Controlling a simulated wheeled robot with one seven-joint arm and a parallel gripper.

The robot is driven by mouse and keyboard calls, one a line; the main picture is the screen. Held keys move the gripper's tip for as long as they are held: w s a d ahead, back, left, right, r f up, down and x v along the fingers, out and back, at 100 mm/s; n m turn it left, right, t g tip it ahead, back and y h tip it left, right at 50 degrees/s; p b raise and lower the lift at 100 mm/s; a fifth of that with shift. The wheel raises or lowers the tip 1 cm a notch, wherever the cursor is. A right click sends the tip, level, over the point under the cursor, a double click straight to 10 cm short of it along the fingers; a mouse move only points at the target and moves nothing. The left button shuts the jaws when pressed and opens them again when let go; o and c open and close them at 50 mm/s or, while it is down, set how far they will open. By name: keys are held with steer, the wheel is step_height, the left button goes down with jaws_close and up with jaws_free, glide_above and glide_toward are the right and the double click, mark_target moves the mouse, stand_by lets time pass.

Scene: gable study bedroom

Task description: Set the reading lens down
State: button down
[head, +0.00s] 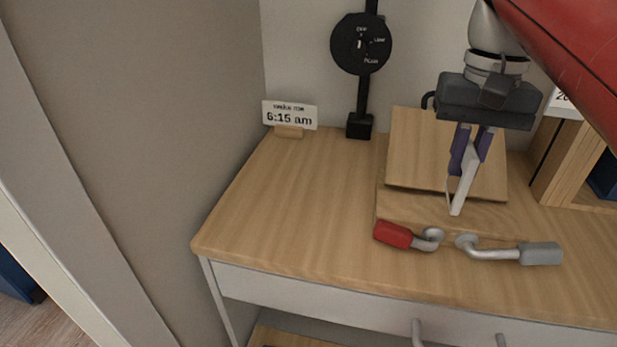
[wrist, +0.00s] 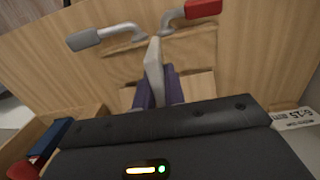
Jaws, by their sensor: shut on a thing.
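My gripper (head: 468,160) points down over the desk and its purple fingers are shut on a pale, thin thing, which I take to be the reading lens (head: 462,190). It is seen nearly edge-on, so its round form cannot be made out. In the head view it hangs in front of a slanted wooden board (head: 420,150); whether its lower end touches anything I cannot tell. The wrist view also shows the lens (wrist: 153,65) between the fingers (wrist: 158,88), with its tip towards the two levers.
A red-handled lever (head: 393,234) and a grey-handled lever (head: 540,253) stand at the board's front. A time sign (head: 290,114) and a black dial on a post (head: 361,44) are at the back. A wooden box (head: 562,160) is right. The desk's left part (head: 290,200) is clear.

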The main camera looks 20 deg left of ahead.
steer(key=shift+w+a, duration=0.15)
steer(key=shift+w, duration=0.1)
steer(key=s+a+p, duration=0.2)
steer(key=a, duration=1.7)
steer(key=shift+a+f+b, duration=0.2)
steer(key=shift+f+b, duration=0.15)
steer(key=shift+f, duration=1.4)
steer(key=shift+a+f+b, duration=0.15)
steer(key=shift+f+b, duration=0.2)
steer(key=shift+f, duration=1.4)
steer(key=shift+f, duration=0.2)
steer(key=c, duration=1.5)
jaws_free()
steer(key=shift+r, duration=0.1)
